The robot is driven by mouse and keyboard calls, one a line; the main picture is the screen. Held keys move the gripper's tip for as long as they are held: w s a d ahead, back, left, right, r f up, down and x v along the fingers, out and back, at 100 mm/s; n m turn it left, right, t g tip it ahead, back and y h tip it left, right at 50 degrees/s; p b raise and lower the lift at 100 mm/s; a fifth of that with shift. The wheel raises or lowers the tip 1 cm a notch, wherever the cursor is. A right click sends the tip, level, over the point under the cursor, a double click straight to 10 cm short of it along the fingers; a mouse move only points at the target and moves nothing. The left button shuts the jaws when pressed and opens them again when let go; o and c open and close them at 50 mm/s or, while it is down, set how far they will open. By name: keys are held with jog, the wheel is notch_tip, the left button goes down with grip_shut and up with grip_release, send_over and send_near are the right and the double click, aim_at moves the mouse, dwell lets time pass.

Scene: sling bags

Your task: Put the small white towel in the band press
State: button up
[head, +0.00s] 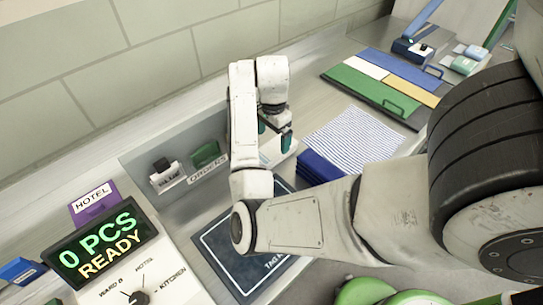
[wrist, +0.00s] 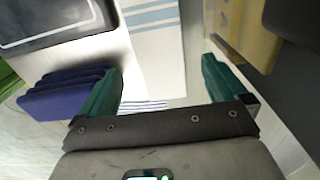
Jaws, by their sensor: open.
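My gripper (head: 275,142) is in the middle of the head view, pointing down over the counter. In the wrist view, its two green fingers (wrist: 162,85) are wide apart with nothing gripped. A white cloth with pale blue stripes (wrist: 152,45) lies beyond and between the fingers; it may be the small white towel, but I cannot be sure. In the head view, a whitish patch (head: 283,152) shows under the gripper, mostly hidden by it. I cannot pick out the band press with certainty in either view.
A blue folded stack (head: 318,168) with a striped cloth (head: 350,138) lies right of the gripper. A dark mat (head: 222,250) is in front. A coloured board (head: 372,85) lies behind.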

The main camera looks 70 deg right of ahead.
aim_at(272, 149)
jog(key=shift+a+f+b, duration=0.1)
jog(key=shift+f+b, duration=0.95)
jog(key=shift+f, duration=1.7)
jog(key=c, duration=1.3)
jog(key=shift+w+r, duration=0.1)
jog(key=shift+r, duration=0.75)
jog(key=s+a+r+p, duration=0.4)
jog(key=s+a+r, duration=0.3)
jog(key=s+r, duration=0.4)
jog(key=shift+s+a+r+p, duration=0.2)
jog(key=shift+s+p, duration=0.1)
jog(key=shift+s, duration=0.25)
